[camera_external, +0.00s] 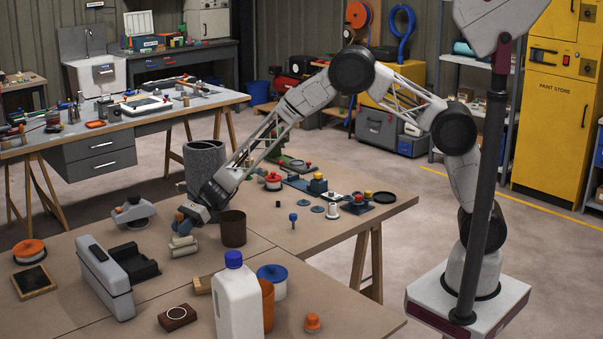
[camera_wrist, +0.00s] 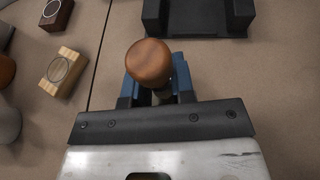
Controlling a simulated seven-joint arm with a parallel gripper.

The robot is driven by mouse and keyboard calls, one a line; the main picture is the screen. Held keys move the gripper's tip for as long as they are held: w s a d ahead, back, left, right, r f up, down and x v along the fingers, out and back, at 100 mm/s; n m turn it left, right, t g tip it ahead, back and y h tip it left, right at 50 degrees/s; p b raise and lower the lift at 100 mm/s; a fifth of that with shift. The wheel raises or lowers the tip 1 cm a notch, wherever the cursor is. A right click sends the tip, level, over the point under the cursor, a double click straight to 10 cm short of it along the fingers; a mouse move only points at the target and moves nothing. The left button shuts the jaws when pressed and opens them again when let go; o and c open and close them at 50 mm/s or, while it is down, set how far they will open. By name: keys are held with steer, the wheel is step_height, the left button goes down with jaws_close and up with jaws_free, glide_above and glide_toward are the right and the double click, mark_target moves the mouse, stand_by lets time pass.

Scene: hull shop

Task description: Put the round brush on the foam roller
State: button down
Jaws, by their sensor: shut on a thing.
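The round brush shows in the wrist view as a rounded brown wooden knob (camera_wrist: 149,62) between my gripper's blue fingers. My gripper (camera_external: 181,222) is shut on it; its bristle end is mostly hidden. In the external view the gripper points down low over the near table, just above a pale cream roller-like piece, which I take as the foam roller (camera_external: 182,251). Whether the brush touches the roller cannot be told. The roller is hidden behind the knob and gripper in the wrist view.
A dark brown cup (camera_external: 233,229) stands close right of the gripper. A white jug (camera_external: 239,303) stands nearer.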

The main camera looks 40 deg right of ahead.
steer(key=shift+f, duration=0.15)
steer(key=c, duration=1)
jaws_free()
steer(key=shift+o, duration=0.2)
steer(key=v, duration=1.2)
